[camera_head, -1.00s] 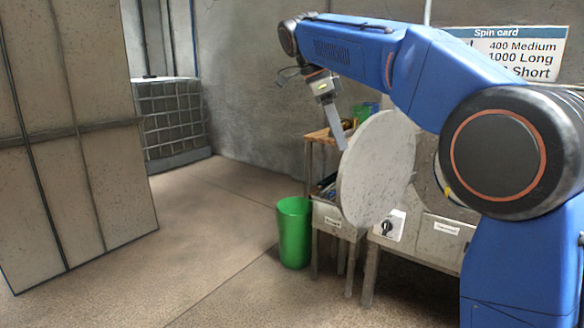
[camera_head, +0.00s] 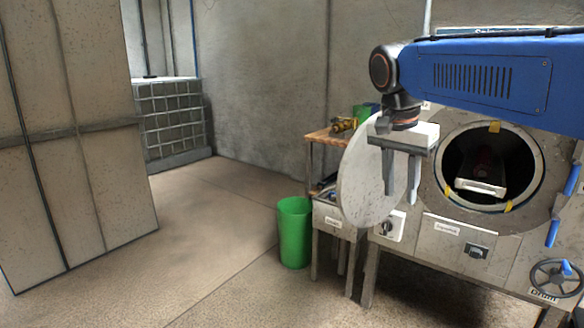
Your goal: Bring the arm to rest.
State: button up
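My arm (camera_head: 480,75) is blue and reaches in from the right edge, its forearm nearly level across the upper right. My gripper (camera_head: 401,190) hangs down from the wrist with its two fingers pointing at the floor. The fingers stand apart with nothing between them, so it is open and empty. In the picture it is in front of the round pale door (camera_head: 358,185) and left of the machine's opening. I cannot tell whether it touches the door.
The grey machine (camera_head: 445,255) has its round door swung open. A pale-edged object (camera_head: 481,187) lies inside the drum. A handwheel (camera_head: 556,279) is at lower right. A green bin (camera_head: 294,233) stands by a wooden shelf (camera_head: 325,138). The floor at left is clear up to a tall panel (camera_head: 85,130).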

jog(key=s+d+f+n+t+y, duration=0.1)
jog(key=s+f+n, duration=0.4)
jog(key=s+f, duration=0.5)
jog(key=s+d+f+n+t+y, duration=0.1)
jog(key=s+d+f+n, duration=0.3)
jog(key=s+f, duration=0.6)
notch_tip(320, 180, down, 2)
jog(key=shift+d+f+n+t, duration=0.1)
jog(key=shift+d+n+t, duration=0.3)
jog(key=shift+t, duration=0.2)
